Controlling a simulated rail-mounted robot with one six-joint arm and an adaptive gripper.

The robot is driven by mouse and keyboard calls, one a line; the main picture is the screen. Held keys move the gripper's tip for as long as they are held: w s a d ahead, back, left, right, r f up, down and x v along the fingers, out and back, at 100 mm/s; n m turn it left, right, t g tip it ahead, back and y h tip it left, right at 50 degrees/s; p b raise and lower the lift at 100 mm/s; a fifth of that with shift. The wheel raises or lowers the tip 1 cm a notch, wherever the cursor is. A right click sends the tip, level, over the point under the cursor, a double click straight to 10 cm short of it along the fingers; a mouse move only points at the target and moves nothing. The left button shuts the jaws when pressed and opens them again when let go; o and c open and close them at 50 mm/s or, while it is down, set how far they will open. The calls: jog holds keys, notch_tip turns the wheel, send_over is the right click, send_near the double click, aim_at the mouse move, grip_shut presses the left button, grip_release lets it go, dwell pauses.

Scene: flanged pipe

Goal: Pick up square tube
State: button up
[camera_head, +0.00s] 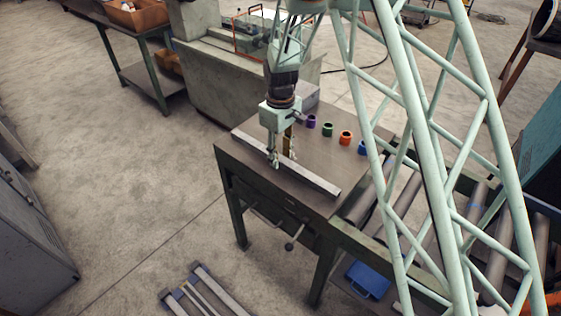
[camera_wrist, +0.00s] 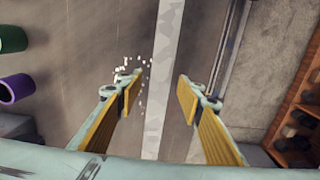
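The square tube (camera_head: 312,178) is a long, light grey bar lying along the front edge of the dark worktable (camera_head: 230,155). In the wrist view the square tube (camera_wrist: 168,60) runs from the top edge downward between my fingers. My gripper (camera_head: 280,162) is over the left half of the tube, pointing down. In the wrist view my gripper (camera_wrist: 160,92) is open, with a yellow-padded finger on each side of the tube and a gap on both sides. The height of the fingertips above the table is hard to tell.
Small coloured rings stand in a row behind the tube: purple (camera_head: 311,121), green (camera_head: 327,129), orange (camera_head: 346,137) and blue (camera_head: 362,147). A roller conveyor (camera_head: 400,205) adjoins the table's right side. A concrete-coloured block (camera_head: 215,85) stands behind. The tabletop between tube and rings is mostly clear.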

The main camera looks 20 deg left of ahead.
aim_at(281, 158)
jog(key=shift+c, duration=0.7)
grip_shut()
jog(key=shift+r, duration=0.2)
jog(key=shift+r, duration=1.5)
jog(key=shift+s+d+r, duration=0.1)
jog(key=shift+s, duration=0.05)
jog(key=s+d, duration=0.3)
jog(key=s, duration=0.1)
jog(key=s+d+r, duration=0.1)
jog(key=s+d, duration=0.2)
jog(key=d, duration=0.1)
jog(key=s+d+b, duration=0.1)
jog(key=s+d, duration=0.2)
jog(key=s, duration=0.1)
jog(key=shift+s+d+r, duration=0.2)
jog(key=shift+s, duration=0.15)
jog(key=shift+d, duration=0.1)
